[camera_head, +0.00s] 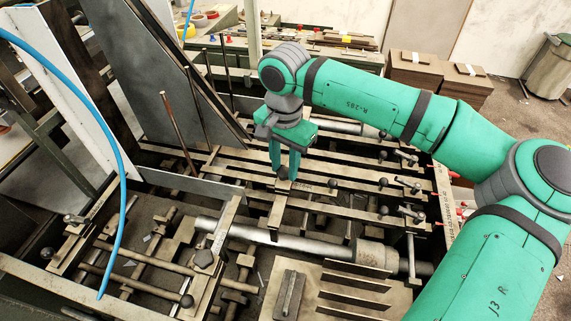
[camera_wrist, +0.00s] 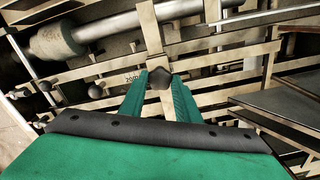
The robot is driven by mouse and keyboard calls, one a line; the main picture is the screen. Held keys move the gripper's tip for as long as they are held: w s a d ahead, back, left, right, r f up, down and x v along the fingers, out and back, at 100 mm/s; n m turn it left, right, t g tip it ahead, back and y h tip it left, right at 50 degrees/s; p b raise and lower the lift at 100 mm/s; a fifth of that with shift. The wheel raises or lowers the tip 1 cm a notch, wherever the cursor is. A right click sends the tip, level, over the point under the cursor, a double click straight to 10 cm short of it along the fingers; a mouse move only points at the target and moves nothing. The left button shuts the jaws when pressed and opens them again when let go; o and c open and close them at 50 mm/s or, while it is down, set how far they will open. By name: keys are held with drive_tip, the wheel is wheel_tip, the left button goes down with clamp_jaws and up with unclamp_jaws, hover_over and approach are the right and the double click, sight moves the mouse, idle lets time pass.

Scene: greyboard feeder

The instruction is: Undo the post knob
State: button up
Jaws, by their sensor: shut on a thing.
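My gripper (camera_head: 285,170) points down over the slotted metal bars in the middle of the machine. Its two green fingers are shut on a dark lobed knob (camera_head: 282,174), which I take for the post knob. In the wrist view the knob (camera_wrist: 160,79) sits between the fingertips of my gripper (camera_wrist: 160,84), at the crossing of an upright bar and the cross bars. The post under the knob is hidden. A second dark lobed knob (camera_head: 204,258) stands apart at the lower left.
Dark ball-ended levers (camera_head: 332,183) stick up close to the right of my gripper. A large grey plate (camera_head: 165,75) rises at the left, with thin rods beside it. A blue hose (camera_head: 118,160) hangs at far left. A thick grey cylinder (camera_head: 280,238) lies in front.

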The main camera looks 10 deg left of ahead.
sight(285, 171)
drive_tip(key=n, duration=0.4)
drive_tip(key=shift+n, duration=0.3)
idle(0.3)
drive_tip(key=o, duration=1.1)
drive_tip(key=shift+r, duration=0.1)
wheel_tip(285, 171, up, 11)
drive_tip(key=shift+f, duration=0.2)
drive_tip(key=shift+w, duration=0.1)
